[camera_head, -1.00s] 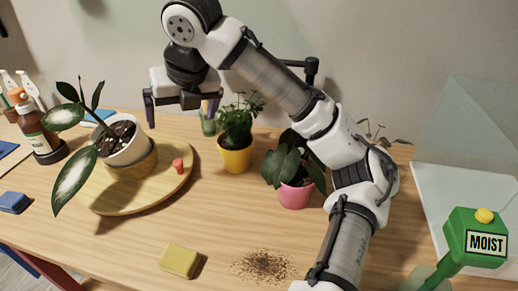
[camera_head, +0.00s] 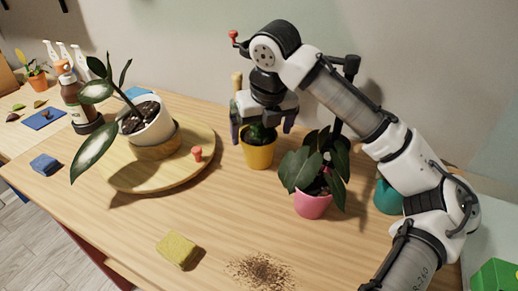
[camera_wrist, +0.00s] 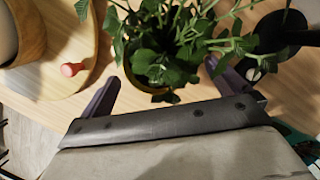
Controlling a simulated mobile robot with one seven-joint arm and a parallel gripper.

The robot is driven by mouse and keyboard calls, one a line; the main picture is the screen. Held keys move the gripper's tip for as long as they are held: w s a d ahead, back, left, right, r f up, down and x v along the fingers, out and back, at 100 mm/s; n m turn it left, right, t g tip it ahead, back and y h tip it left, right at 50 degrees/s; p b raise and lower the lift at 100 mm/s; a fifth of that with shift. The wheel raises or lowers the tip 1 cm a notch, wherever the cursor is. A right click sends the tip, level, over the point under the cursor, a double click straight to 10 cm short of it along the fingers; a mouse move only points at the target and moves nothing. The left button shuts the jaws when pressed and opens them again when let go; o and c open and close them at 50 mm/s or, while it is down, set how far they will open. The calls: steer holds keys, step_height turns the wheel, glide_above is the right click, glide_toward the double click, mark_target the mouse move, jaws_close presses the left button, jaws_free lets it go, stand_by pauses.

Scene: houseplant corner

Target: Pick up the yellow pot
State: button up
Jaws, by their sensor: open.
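The yellow pot (camera_head: 258,153) stands upright on the wooden table, holding a leafy green plant that my gripper partly hides. In the wrist view the yellow pot (camera_wrist: 167,96) is mostly covered by its leaves, with a bit of rim showing. My gripper (camera_head: 262,130) points down over the plant, with its fingers apart on either side of it. In the wrist view my gripper (camera_wrist: 160,85) is open, with leaves between and beyond the fingertips. It holds nothing. Whether the fingers touch the leaves I cannot tell.
A pink pot (camera_head: 312,206) with a dark-leaved plant stands close on the right. A round wooden board (camera_head: 190,178) bears a tilted white pot (camera_head: 150,122) and a red peg (camera_head: 197,153) on the left. A yellow sponge (camera_head: 178,250) and spilled soil (camera_head: 260,271) lie in front.

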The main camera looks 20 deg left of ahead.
mark_target(258, 139)
steer(key=shift+w+a+x, duration=0.1)
steer(key=shift+x, duration=0.85)
steer(key=shift+w+a+x, duration=0.15)
steer(key=shift+x, duration=0.85)
steer(key=shift+w+a+x, duration=0.1)
steer(key=shift+x, duration=0.85)
steer(key=shift+r, duration=0.15)
steer(key=c, duration=1.2)
